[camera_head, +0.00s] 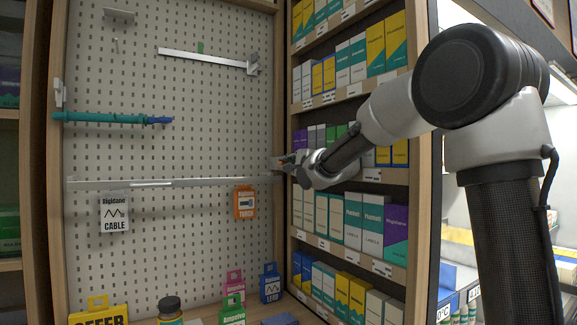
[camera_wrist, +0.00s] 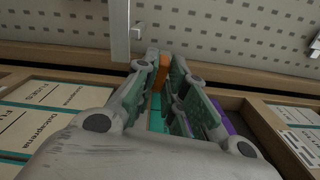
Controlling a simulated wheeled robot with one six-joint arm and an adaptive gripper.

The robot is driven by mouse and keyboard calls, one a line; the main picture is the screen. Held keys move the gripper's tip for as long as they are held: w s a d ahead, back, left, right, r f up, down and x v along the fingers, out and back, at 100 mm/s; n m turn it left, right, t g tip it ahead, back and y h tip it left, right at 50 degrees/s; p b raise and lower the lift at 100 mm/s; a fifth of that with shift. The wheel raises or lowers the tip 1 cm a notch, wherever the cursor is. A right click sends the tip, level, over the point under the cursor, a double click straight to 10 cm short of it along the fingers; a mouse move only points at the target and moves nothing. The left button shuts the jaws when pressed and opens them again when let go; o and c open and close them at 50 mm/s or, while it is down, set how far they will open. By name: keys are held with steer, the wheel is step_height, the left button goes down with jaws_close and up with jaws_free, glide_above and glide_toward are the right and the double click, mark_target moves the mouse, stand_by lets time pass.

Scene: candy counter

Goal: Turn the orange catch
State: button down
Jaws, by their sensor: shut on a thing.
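My gripper (camera_head: 279,163) is at the right edge of the pegboard, by the right end of the long horizontal rail (camera_head: 170,183). In the wrist view, my gripper (camera_wrist: 163,72) has its green-padded fingers closed around the small orange catch (camera_wrist: 156,78). The fingers hide much of the catch, and its turned angle cannot be told. In the head view the catch is mostly hidden by the fingertips.
An orange hanging pack (camera_head: 245,203) and a cable pack (camera_head: 115,212) hang below the rail. A slanted metal bar (camera_head: 205,56) and a teal rod (camera_head: 100,118) are on the pegboard. Shelves of boxes (camera_head: 353,220) stand close on the right.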

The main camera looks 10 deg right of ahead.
steer(key=m, duration=0.3)
steer(key=shift+f, duration=0.1)
steer(key=m, duration=0.3)
stand_by(0.4)
steer(key=m, duration=0.3)
steer(key=c, duration=1.6)
jaws_free()
steer(key=shift+c, duration=0.2)
steer(key=shift+v, duration=2.55)
